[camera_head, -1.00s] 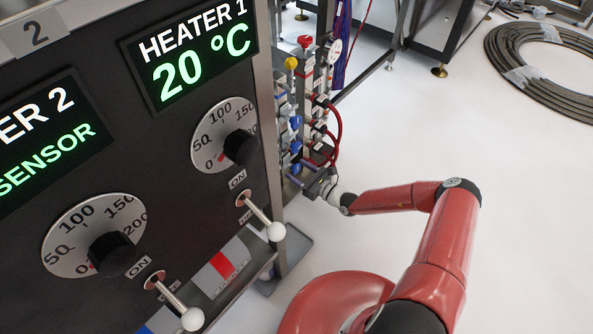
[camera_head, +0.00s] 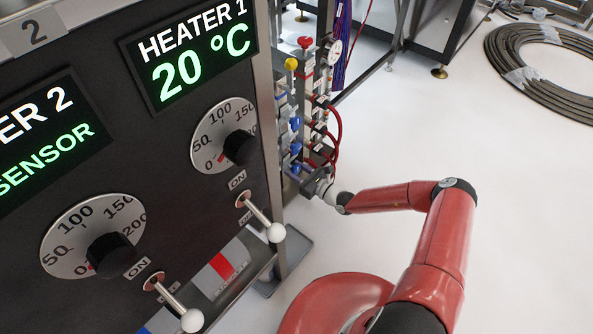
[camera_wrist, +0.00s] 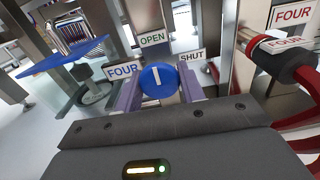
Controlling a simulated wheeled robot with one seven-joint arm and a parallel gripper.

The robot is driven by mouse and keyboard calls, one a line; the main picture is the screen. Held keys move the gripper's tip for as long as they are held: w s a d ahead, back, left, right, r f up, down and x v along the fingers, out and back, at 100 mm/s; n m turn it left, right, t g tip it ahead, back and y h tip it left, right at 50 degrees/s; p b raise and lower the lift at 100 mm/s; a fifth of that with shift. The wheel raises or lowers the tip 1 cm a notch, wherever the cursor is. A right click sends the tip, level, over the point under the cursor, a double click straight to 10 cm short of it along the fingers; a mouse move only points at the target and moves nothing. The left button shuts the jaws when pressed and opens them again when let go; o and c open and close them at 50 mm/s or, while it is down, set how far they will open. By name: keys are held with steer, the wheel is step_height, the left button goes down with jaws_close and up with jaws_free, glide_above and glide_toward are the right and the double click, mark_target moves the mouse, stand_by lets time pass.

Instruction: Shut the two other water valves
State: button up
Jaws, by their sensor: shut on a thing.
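In the wrist view my gripper (camera_wrist: 157,88) has its two fingers on either side of a round blue valve knob (camera_wrist: 166,80) and is shut on it. The blue label beside the knob reads FOUR (camera_wrist: 122,71). The knob's white line points up, roughly toward the OPEN label (camera_wrist: 152,38); the SHUT label (camera_wrist: 192,56) is to its upper right. In the head view my gripper (camera_head: 308,179) is low at the valve panel, and its knob is hard to make out there. Other blue valve knobs (camera_head: 295,124) sit above it in a column.
Red hoses (camera_head: 337,130) loop out on the right of the panel; in the wrist view a red hose fitting (camera_wrist: 280,60) is close on the right. A yellow knob (camera_head: 291,64) and a red knob (camera_head: 305,42) top the panel. The heater cabinet (camera_head: 150,150) stands left.

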steer(key=m, duration=0.4)
steer(key=shift+m+p, duration=0.3)
steer(key=shift+p, duration=0.05)
steer(key=m, duration=0.4)
steer(key=shift+m, duration=0.3)
steer(key=m, duration=0.4)
steer(key=shift+s+b, duration=0.1)
steer(key=shift+b, duration=0.25)
steer(key=shift+m, duration=2.1)
steer(key=o, duration=1)
steer(key=shift+r, duration=0.1)
